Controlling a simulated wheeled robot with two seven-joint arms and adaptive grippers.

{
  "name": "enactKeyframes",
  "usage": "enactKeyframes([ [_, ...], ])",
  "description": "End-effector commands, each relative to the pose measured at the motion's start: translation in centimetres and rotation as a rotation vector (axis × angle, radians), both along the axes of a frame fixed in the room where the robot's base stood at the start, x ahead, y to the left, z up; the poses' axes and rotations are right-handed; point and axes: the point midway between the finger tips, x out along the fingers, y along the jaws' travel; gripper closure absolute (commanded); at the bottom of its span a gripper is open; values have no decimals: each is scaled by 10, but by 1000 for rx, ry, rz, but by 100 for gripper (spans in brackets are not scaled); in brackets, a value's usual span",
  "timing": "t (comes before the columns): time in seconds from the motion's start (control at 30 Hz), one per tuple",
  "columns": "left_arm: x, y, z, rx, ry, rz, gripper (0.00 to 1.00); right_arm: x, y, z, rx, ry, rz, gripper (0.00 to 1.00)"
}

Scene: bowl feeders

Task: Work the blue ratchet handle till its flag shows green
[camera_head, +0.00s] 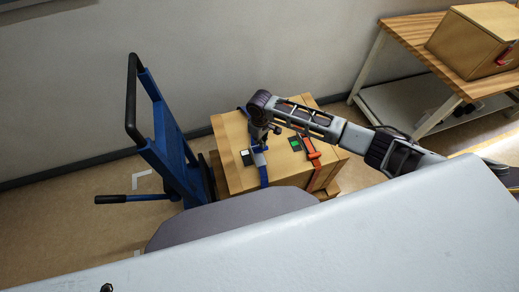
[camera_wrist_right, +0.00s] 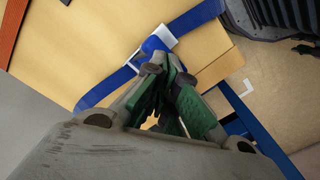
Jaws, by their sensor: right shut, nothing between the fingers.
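A blue ratchet (camera_head: 259,158) sits on a blue strap (camera_head: 264,177) over the top of a wooden box (camera_head: 232,150). A small dark block with a white flag (camera_head: 246,155) is beside it; no green shows on it. My right gripper (camera_head: 259,143) points down just above the blue ratchet. In the right wrist view its fingers (camera_wrist_right: 160,92) are shut and empty, with the blue ratchet (camera_wrist_right: 154,45) right beyond the tips. I cannot tell whether they touch it. The fingers hide part of the ratchet. My left gripper is in neither view.
An orange ratchet (camera_head: 310,150) on its own strap lies to the right, beside a block showing green (camera_head: 295,144). A blue hand truck (camera_head: 170,150) stands left of the box. A wooden bench (camera_head: 420,35) with a carton (camera_head: 478,42) is at the back right.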

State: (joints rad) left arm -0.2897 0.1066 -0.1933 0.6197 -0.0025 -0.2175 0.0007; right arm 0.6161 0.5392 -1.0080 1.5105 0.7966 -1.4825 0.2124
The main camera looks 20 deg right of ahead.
Motion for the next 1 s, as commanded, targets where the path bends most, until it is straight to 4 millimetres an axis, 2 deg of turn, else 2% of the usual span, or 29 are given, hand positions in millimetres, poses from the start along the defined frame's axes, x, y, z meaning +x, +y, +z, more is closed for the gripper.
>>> enactKeyframes([
  [0.53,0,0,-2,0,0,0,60,-1,0,-11,0,0,0,100],
  [1.0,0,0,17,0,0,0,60,-23,-1,-29,0,1,-1,100],
])
